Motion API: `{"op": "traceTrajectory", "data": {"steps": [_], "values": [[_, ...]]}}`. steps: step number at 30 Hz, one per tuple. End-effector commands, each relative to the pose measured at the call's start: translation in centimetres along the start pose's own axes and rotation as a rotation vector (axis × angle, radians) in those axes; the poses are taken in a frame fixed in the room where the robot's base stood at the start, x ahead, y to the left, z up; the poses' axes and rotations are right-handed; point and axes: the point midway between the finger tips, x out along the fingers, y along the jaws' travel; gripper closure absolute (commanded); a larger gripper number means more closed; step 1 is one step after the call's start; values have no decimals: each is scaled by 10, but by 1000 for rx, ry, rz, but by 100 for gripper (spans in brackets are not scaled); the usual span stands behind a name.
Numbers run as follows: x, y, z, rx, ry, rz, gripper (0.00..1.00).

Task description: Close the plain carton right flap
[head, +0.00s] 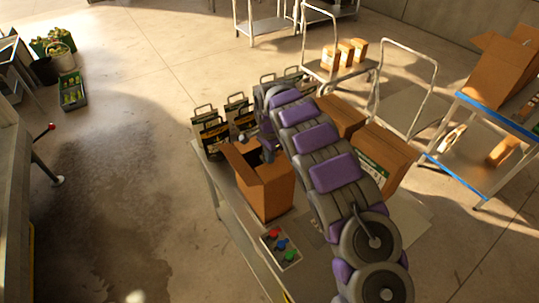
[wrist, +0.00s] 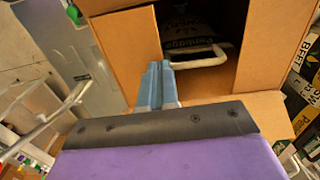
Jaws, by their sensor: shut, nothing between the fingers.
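The plain carton (head: 266,192) stands open on the table, with flaps raised at its left and near sides in the head view. My gripper (head: 268,150) is at the carton's top, and my arm hides the carton's right side there. In the wrist view, the shut, empty gripper (wrist: 158,72) lies against or just in front of a brown flap (wrist: 126,45); I cannot tell whether they touch. Beside it is the carton's dark opening, with a black package (wrist: 190,40) with a pale handle inside. Another cardboard panel (wrist: 262,105) shows at the right. Which panel is the right flap is unclear.
Several black handled packages (head: 213,135) stand behind the carton. A panel with coloured buttons (head: 281,247) lies in front of it. Closed cartons (head: 382,155) stand to the right of my arm. Open floor (head: 110,190) lies left of the table.

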Motion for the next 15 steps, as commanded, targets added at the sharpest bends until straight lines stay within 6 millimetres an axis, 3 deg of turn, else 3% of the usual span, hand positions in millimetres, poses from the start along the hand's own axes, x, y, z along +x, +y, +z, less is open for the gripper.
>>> {"op": "traceTrajectory", "data": {"steps": [15], "values": [[9, -6, 2, -1, 0, 70, 100]]}}
